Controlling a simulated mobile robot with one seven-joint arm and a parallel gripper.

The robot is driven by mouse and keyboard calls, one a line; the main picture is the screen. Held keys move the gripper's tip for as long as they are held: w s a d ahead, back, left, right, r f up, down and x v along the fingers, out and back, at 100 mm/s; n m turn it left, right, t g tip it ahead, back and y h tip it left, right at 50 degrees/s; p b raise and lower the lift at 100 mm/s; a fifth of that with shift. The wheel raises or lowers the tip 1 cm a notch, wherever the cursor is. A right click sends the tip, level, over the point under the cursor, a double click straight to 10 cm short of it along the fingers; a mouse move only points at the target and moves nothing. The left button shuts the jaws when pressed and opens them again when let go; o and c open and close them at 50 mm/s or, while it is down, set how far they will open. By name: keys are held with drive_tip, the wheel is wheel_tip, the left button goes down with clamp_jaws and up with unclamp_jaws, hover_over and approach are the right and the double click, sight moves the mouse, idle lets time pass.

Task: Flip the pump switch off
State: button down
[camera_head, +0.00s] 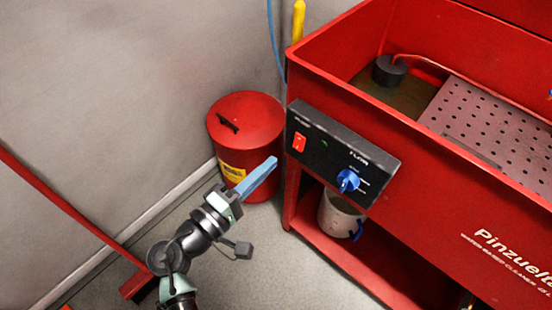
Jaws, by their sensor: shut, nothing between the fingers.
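A black control panel (340,155) is on the left end of the front of a red parts washer (420,165). A red rocker switch (299,142) sits at the panel's left end. I cannot tell which way it is set. A blue rotary knob (347,181) is lower right on the panel. My gripper (273,163) is shut and empty, its blue fingers pointing up and right. In the picture its tip is just left of the panel and a little below the red switch. It looks apart from the switch.
A red bin (247,123) with a yellow label stands behind my gripper by the wall. The washer's basin holds a black round pump (389,70) and a perforated tray (492,128). A light-coloured bucket (338,214) stands on the lower shelf. A red bar (65,205) crosses at left.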

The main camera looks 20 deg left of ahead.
drive_tip(key=v, duration=0.6)
drive_tip(key=shift+r, duration=0.2)
drive_tip(key=shift+s, duration=0.1)
drive_tip(key=w+d+r+m+t+y, duration=0.1)
drive_tip(key=w+d+r+m+y, duration=0.3)
drive_tip(key=w+r, duration=0.6)
drive_tip(key=w+d+r+m, duration=0.3)
drive_tip(key=w+r+m, duration=0.25)
drive_tip(key=r, duration=0.75)
drive_tip(key=s+d+r+m+t+y, duration=0.1)
drive_tip(key=s+d+r+m+t, duration=0.2)
drive_tip(key=r, duration=0.6)
drive_tip(key=s+d+r+t, duration=0.3)
drive_tip(key=s+d+r, duration=0.15)
drive_tip(key=r, duration=0.45)
drive_tip(key=s+d+r+m+t+y, duration=0.1)
drive_tip(key=s+d+r+m+t, duration=0.2)
drive_tip(key=r, duration=0.7)
wheel_tip(320, 180, up, 22)
drive_tip(key=s+n+p, duration=0.1)
drive_tip(key=s+p, duration=0.1)
drive_tip(key=p, duration=2)
drive_tip(key=shift+a+r, duration=0.15)
drive_tip(key=shift+a, duration=0.25)
